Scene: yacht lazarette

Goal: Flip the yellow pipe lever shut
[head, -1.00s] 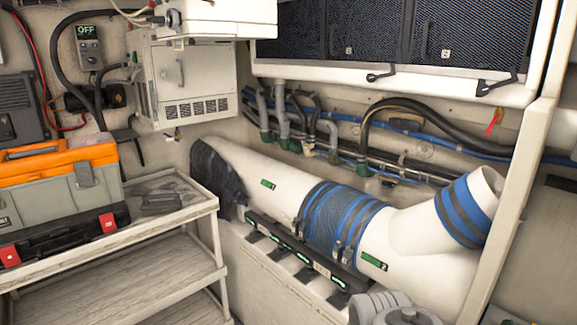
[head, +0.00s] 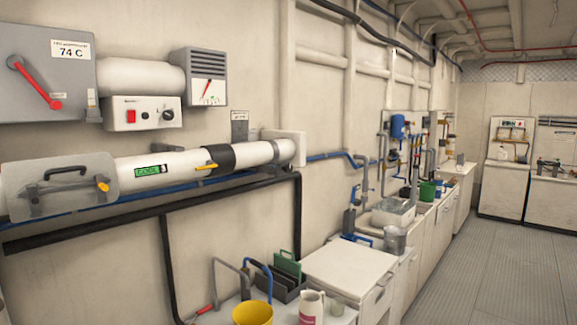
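A small yellow lever (head: 207,166) sits on the white pipe (head: 185,164) along the left wall, just left of a black band around the pipe. It lies roughly along the pipe, pointing left. I cannot tell from here whether either is open or shut. My gripper is not in view.
Below the pipe, a counter holds a yellow bucket (head: 253,314), a pink-and-white jug (head: 311,308) and a dark rack (head: 281,285). A white cabinet (head: 350,270) stands beside it. Grey floor (head: 500,270) is clear at the right. A red-handled grey box (head: 45,72) is above the pipe.

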